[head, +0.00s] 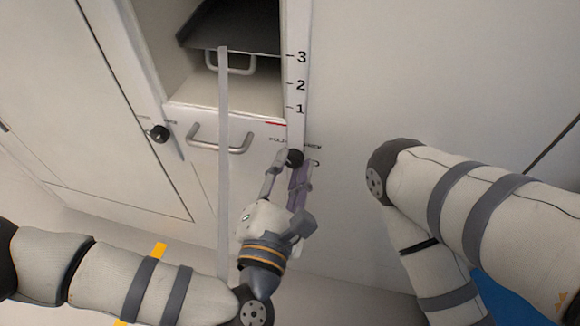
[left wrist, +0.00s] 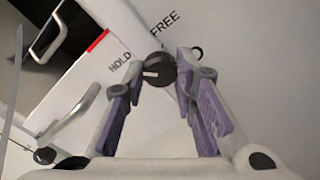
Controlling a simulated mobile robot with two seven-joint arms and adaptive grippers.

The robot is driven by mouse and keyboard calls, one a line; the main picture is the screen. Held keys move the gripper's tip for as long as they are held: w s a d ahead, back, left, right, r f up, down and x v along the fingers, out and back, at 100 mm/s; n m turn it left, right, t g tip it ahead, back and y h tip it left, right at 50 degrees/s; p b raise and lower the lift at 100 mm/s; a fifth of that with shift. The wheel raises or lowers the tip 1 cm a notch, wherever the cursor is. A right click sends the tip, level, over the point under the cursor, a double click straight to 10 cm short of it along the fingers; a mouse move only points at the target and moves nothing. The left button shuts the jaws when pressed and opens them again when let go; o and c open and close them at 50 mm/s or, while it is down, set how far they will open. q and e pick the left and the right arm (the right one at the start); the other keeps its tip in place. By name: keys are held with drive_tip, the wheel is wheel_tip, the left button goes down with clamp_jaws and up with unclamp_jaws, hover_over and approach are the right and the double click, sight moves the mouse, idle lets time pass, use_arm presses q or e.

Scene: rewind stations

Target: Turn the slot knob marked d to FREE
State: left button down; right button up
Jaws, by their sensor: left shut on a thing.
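A dark round knob (head: 294,157) sits on the pale cabinet front, at the lower right of the open bay. In the left wrist view the knob (left wrist: 160,68) has a white pointer line aimed to the left, on the side of the printed word HOLD (left wrist: 120,62). The word FREE (left wrist: 166,24) is printed above and right of it. My left gripper (head: 288,168) is shut on the knob, one finger on each side. I cannot read a letter d by the knob. My right gripper is out of view.
A second dark knob (head: 160,133) is on the panel to the left. A drawer handle (head: 220,140) lies between the knobs. A grey strap (head: 224,190) hangs from the dark tray (head: 240,28) in front of the drawer. Heights 1 to 3 are marked beside the bay.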

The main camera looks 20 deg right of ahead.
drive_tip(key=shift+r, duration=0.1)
use_arm(q)
drive_tip(key=m+p, duration=0.2)
drive_tip(key=m, duration=0.1)
drive_tip(key=shift+r+m, duration=0.1)
drive_tip(key=shift+m, duration=0.2)
drive_tip(key=m+p, duration=0.3)
drive_tip(key=m, duration=0.2)
drive_tip(key=shift+m, duration=0.3)
drive_tip(key=m+p, duration=0.2)
drive_tip(key=m, duration=0.2)
drive_tip(key=shift+m+p, duration=0.95)
drive_tip(key=shift+m, duration=1.35)
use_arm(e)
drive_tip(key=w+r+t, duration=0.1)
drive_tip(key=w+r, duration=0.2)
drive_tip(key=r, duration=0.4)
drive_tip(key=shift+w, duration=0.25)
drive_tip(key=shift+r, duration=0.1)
use_arm(q)
drive_tip(key=c, duration=1.3)
unclamp_jaws()
